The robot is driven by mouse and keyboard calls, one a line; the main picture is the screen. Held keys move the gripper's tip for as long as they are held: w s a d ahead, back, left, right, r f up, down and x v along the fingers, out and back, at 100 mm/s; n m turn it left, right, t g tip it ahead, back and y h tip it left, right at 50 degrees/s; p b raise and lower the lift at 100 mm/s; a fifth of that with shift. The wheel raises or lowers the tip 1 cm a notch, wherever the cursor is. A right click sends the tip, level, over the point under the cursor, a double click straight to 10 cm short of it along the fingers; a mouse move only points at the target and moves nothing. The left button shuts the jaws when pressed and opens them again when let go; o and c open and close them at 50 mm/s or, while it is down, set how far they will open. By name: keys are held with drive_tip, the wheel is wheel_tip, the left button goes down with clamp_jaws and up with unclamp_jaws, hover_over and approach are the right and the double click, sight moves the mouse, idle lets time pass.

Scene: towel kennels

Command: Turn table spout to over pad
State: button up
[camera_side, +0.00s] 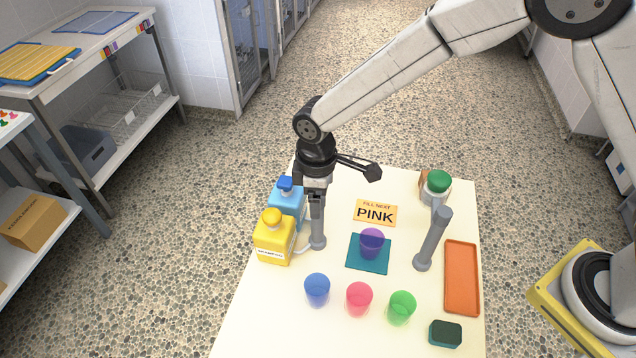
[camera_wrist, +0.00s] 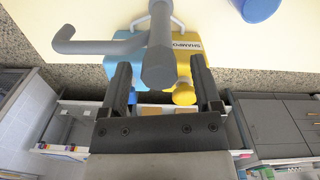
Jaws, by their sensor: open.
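The grey table spout I am at is a post (camera_side: 317,232) at the left of the table. In the wrist view its round top (camera_wrist: 158,70) faces me, and its side arm (camera_wrist: 95,46) extends left with a bent end. That direction is toward the table's far side, not over the pad. My gripper (camera_side: 316,198) is at the post's top, with open fingers on either side of it in the wrist view (camera_wrist: 160,75).
A yellow bottle (camera_side: 273,242) and blue bottle (camera_side: 288,204) stand close left of the post. A second grey post (camera_side: 431,245) stands right of the pad. Blue (camera_side: 317,290), pink (camera_side: 359,299) and green (camera_side: 402,308) cups stand in front. A "PINK" sign (camera_side: 375,212) is behind the pad.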

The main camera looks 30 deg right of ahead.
drive_tip(key=shift+f, duration=0.1)
clamp_jaws()
idle(1.4)
